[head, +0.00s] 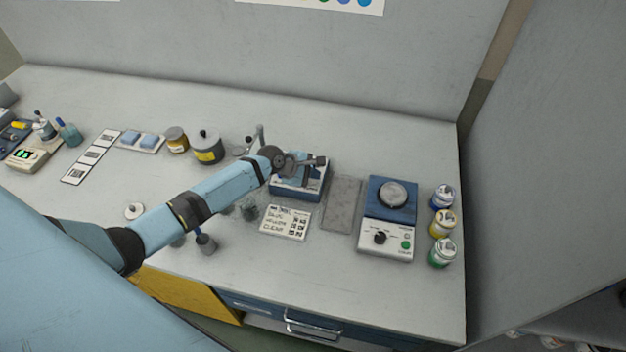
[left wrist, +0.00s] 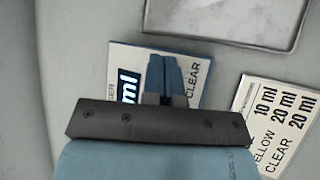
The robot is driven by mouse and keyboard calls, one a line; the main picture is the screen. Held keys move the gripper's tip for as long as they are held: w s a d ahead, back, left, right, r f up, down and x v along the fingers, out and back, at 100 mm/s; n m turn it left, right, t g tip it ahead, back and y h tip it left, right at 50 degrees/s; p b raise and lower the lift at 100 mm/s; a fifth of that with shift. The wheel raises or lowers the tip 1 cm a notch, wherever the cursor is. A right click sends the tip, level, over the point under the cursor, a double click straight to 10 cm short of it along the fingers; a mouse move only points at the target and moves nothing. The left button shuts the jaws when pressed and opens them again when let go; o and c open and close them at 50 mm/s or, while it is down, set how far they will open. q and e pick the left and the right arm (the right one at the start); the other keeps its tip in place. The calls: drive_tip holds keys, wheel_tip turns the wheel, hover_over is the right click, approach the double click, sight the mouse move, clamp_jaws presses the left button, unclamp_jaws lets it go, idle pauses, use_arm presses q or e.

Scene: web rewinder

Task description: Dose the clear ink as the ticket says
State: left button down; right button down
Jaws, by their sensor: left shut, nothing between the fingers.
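The ticket (head: 285,223) lies flat on the bench and lists blue, yellow and clear. In the left wrist view the ticket (left wrist: 278,125) shows 10 ml, 20 ml and 20 ml, with its left part cut off. A blue and white box (head: 298,190) stands just behind the ticket. In the left wrist view a panel (left wrist: 122,62) reads "ml" and "CLEAR", partly covered by my fingers. My left gripper (head: 318,160) is above the box, shut and empty. Its fingers (left wrist: 164,68) point over the panel; contact cannot be told. My right gripper is not in view.
A grey tray (head: 341,204) lies right of the box. A blue device (head: 386,238) with a knob and green button stands beyond it, beside several ink jars (head: 442,222). A lidded pot (head: 207,150) and small jar (head: 176,141) stand left. The front right bench is clear.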

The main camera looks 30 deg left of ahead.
sight(313, 182)
use_arm(q)
drive_tip(key=shift+f, duration=0.55)
idle(0.8)
drive_tip(key=shift+r+p, duration=0.85)
drive_tip(key=shift+p, duration=0.1)
wheel_tip(313, 182, up, 3)
drive_tip(key=shift+f+p, duration=0.1)
drive_tip(key=shift+p, duration=1.1)
drive_tip(key=shift+r, duration=1.05)
